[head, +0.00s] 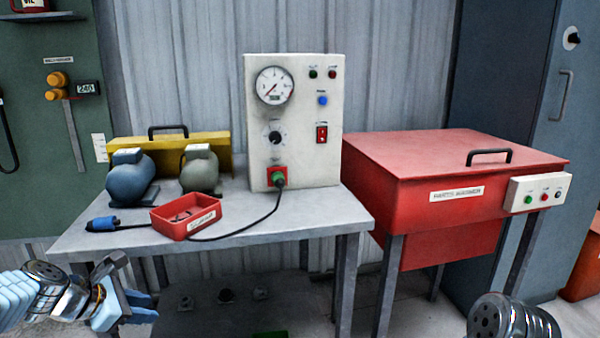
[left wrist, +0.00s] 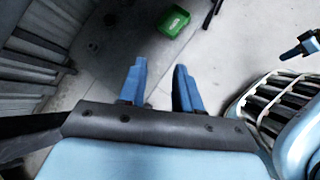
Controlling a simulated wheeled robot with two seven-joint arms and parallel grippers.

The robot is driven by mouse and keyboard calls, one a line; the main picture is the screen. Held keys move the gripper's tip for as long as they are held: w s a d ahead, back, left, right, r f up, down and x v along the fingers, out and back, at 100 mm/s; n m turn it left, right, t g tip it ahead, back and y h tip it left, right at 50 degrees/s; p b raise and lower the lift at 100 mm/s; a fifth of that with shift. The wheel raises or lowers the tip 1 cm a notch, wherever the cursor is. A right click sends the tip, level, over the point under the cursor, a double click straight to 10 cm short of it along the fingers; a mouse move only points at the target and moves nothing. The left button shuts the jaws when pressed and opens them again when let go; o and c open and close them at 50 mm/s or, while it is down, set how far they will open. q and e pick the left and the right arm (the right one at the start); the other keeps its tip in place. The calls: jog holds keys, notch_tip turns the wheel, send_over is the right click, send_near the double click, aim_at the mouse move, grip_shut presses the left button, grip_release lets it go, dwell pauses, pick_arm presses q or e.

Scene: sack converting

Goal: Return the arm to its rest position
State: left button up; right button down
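My left gripper (head: 147,308) hangs at the lower left in the head view, in front of and below the edge of the grey workbench (head: 300,222). In the left wrist view its two blue fingers (left wrist: 159,68) stand apart with nothing between them, above the floor. A metal part of my right arm (head: 510,318) shows at the bottom right in the head view. A blue piece at the right edge of the left wrist view looks like part of my right gripper (left wrist: 300,46), but its opening cannot be made out.
On the bench stand a test panel (head: 322,165) with a gauge, two motors and a red tray (head: 165,226). A cable runs from the panel to a blue-ended connector (head: 103,223). A red parts washer (head: 420,200) stands right. A green bin (left wrist: 174,21) is below.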

pick_arm(q)
jog(key=s+d+f+m+g+y, duration=0.15)
jog(key=d+f+m, duration=0.25)
jog(key=f, duration=0.7)
jog(key=d+f+m+g, duration=0.3)
jog(key=d+f+m, duration=0.1)
jog(key=f, duration=0.6)
jog(key=s+d+f+m+g, duration=0.2)
jog(key=s+d+f+m, duration=1)
jog(key=f, duration=0.5)
jog(key=s+m, duration=0.2)
jog(key=s, duration=0.1)
jog(key=shift+d, duration=0.35)
jog(key=shift+h, duration=0.25)
